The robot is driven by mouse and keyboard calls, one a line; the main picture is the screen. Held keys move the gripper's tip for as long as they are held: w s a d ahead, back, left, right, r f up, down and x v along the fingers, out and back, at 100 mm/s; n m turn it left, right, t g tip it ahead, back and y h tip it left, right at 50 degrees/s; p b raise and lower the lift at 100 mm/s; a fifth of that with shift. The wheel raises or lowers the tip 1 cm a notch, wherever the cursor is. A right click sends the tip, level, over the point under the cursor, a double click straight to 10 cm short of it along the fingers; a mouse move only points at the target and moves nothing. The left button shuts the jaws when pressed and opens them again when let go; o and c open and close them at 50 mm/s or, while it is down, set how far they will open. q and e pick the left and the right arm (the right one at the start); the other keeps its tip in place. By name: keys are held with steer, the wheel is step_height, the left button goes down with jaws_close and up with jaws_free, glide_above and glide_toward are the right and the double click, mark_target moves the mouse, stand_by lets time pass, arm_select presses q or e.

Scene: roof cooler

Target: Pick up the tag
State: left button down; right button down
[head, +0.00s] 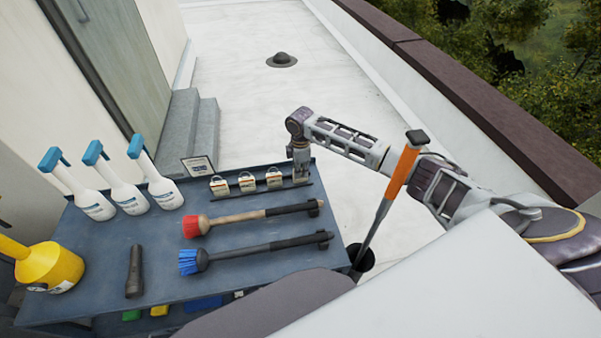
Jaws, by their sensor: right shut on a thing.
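My right gripper (300,168) points down at the right end of a dark rail at the back right of the blue-grey table top. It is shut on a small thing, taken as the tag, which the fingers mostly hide. To the left on the same rail stand several small pale pieces with shackle-like loops, including one beside the gripper (274,179), a middle one (247,182) and a left one (219,186). I cannot tell whether the held thing still touches the rail. My left gripper is not in view.
A framed card (197,166) stands left of the rail. A red brush (250,215) and a blue brush (255,251) lie in front. White bottles (120,190), a black flashlight (135,272) and a yellow can (52,268) are left. An orange-handled tool (400,175) rises at right.

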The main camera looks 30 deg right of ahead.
step_height(320, 180, up, 18)
steer(key=b, duration=0.1)
steer(key=shift+f, duration=0.15)
stand_by(0.4)
steer(key=shift+f, duration=0.1)
stand_by(0.7)
